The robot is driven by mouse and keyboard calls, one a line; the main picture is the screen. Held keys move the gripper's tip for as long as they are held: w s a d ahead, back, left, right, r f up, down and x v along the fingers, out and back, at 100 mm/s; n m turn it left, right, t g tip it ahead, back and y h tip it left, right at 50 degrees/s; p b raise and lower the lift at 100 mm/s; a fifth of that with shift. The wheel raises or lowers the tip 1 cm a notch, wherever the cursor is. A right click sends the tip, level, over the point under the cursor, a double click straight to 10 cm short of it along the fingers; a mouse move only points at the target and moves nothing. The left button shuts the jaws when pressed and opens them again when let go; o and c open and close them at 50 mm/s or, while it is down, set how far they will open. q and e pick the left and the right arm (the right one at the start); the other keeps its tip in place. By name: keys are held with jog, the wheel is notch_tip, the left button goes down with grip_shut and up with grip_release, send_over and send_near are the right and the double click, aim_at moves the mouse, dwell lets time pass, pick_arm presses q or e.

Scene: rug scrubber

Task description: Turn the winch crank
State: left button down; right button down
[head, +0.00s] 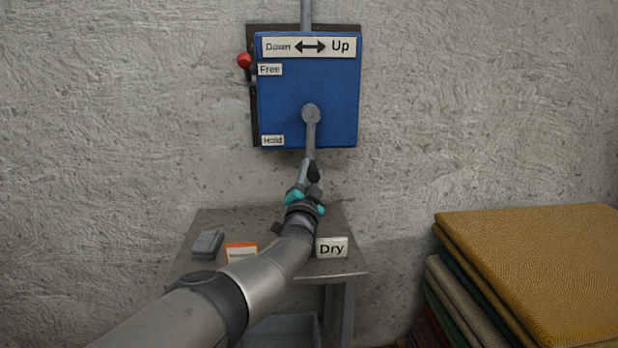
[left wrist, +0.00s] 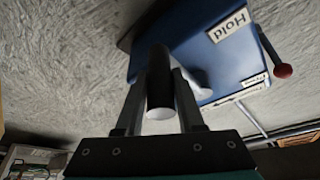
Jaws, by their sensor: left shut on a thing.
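The blue winch box (head: 285,95) is fixed to the wall and bears a "Down – Up" label. Its grey crank arm (head: 312,135) hangs straight down from the round hub (head: 311,114). My left gripper (head: 311,175) is at the low end of the crank, below the box, and is shut on the crank handle. In the left wrist view the dark handle (left wrist: 160,85) with its pale end sits between the two fingers (left wrist: 160,105). The red-knobbed lever (head: 244,61) is at the box's left side, up by the "Free" label. My right gripper is not in view.
A small table (head: 345,262) stands below the winch, with a "Dry" sign (head: 332,247), an orange-edged card (head: 241,251) and a grey stack (head: 208,243). Folded rugs (head: 530,260) are piled at the right. The wall beside the box is clear.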

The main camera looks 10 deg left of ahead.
pick_arm(q)
jog(key=shift+d, duration=0.2)
jog(key=c, duration=0.8)
grip_release()
jog(key=shift+o, duration=1.4)
jog(key=shift+a, duration=0.1)
jog(key=p+v, duration=0.2)
jog(key=p, duration=0.3)
jog(key=shift+s+p, duration=0.35)
jog(key=shift+p, duration=0.05)
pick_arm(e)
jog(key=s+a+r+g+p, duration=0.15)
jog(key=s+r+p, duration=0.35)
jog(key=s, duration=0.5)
pick_arm(q)
jog(key=p+v, duration=0.6)
jog(key=v, duration=0.6)
jog(key=shift+s+f+p, duration=0.2)
jog(key=shift+f+p, duration=0.05)
jog(key=shift+p, duration=0.15)
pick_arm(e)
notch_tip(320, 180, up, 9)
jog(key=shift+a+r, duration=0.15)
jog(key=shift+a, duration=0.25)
